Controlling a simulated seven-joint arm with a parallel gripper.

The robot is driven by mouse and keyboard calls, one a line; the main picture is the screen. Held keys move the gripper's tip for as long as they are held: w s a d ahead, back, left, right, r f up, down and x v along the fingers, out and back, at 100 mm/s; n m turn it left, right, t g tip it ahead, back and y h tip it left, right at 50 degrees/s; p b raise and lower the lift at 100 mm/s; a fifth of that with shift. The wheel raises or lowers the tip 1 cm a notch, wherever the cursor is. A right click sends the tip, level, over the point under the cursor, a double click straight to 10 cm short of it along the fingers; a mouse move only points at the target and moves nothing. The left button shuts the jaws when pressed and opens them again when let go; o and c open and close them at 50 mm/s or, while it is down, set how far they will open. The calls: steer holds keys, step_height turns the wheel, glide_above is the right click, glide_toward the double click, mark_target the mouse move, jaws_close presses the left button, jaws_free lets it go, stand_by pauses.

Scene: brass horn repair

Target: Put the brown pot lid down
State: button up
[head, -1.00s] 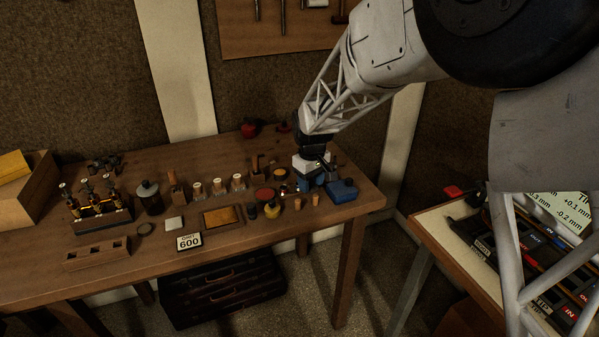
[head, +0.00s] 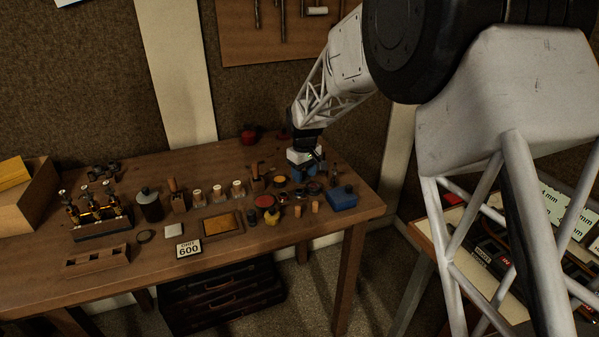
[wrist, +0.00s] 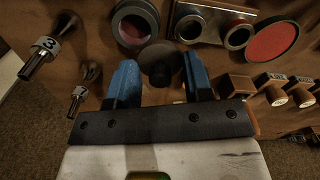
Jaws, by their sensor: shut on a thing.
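The brown pot lid (wrist: 157,50) is a dark brown disc with a round knob, seen between the blue fingers in the wrist view. My gripper (wrist: 158,78) is shut on it. In the head view my gripper (head: 303,172) is over the back right part of the wooden bench, among small pots. The lid cannot be made out there. An open round pot (wrist: 135,22) with reddish contents is just left of the lid in the wrist view. I cannot tell whether the lid touches anything below it.
A red disc (wrist: 272,42) and a block with two metal-rimmed cups (wrist: 214,25) lie to the right in the wrist view. A blue box (head: 342,197) stands near the bench's right end. A "600" sign (head: 188,248) stands at the front. Bare bench shows at the front right.

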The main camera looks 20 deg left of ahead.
steer(key=shift+w+a+f, duration=0.1)
steer(key=shift+w+a, duration=0.55)
steer(key=shift+w, duration=0.3)
steer(key=shift+w+a+f, duration=0.15)
steer(key=shift+w+a, duration=0.55)
steer(key=shift+w, duration=0.25)
steer(key=shift+w+a+f, duration=0.1)
steer(key=shift+w+a, duration=0.55)
steer(key=shift+w, duration=0.3)
steer(key=shift+f, duration=1.75)
steer(key=shift+f, duration=0.15)
steer(key=o, duration=0.9)
step_height(320, 180, up, 12)
